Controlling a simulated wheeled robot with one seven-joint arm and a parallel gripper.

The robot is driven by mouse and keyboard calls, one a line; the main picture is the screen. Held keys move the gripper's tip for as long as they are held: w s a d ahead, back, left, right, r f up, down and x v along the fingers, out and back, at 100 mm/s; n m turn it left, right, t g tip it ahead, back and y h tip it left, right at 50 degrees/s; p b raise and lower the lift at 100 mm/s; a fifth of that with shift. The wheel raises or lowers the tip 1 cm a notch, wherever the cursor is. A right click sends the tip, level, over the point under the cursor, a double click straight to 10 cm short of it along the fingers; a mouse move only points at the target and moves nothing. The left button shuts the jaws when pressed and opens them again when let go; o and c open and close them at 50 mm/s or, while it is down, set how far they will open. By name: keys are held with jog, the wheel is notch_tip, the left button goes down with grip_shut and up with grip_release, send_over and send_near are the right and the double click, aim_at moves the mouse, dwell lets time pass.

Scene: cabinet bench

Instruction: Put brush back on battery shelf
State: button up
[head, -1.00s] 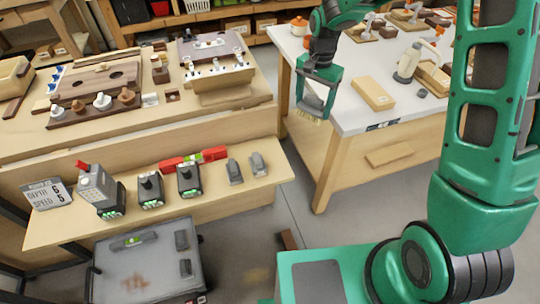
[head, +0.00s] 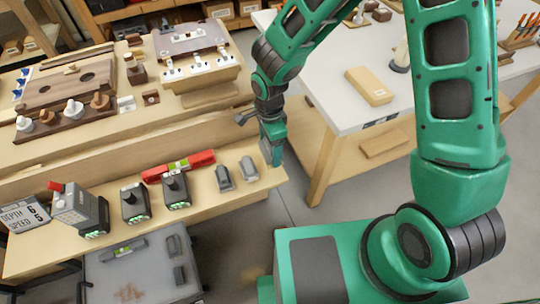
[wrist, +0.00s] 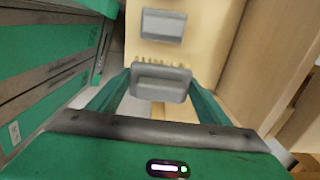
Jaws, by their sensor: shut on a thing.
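The brush (wrist: 160,85), a grey block with tan bristles along one edge, is gripped between the green fingers of my gripper (wrist: 158,92) in the wrist view. In the head view my gripper (head: 272,150) is at the right end of the battery shelf (head: 262,187), just right of the grey items. The brush is mostly hidden by the gripper there. The pale wooden shelf shows beyond the brush in the wrist view; I cannot tell whether they touch.
Two grey items (head: 224,178) (head: 250,168) lie on the shelf near its right end. A white-topped table (head: 345,105) is at the right, across a floor gap.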

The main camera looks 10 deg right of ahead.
aim_at(270, 157)
jog(key=shift+a+f, duration=0.1)
jog(key=shift+f, duration=2.4)
jog(key=o, duration=1.4)
notch_tip(270, 157, up, 12)
jog(key=shift+r, duration=0.1)
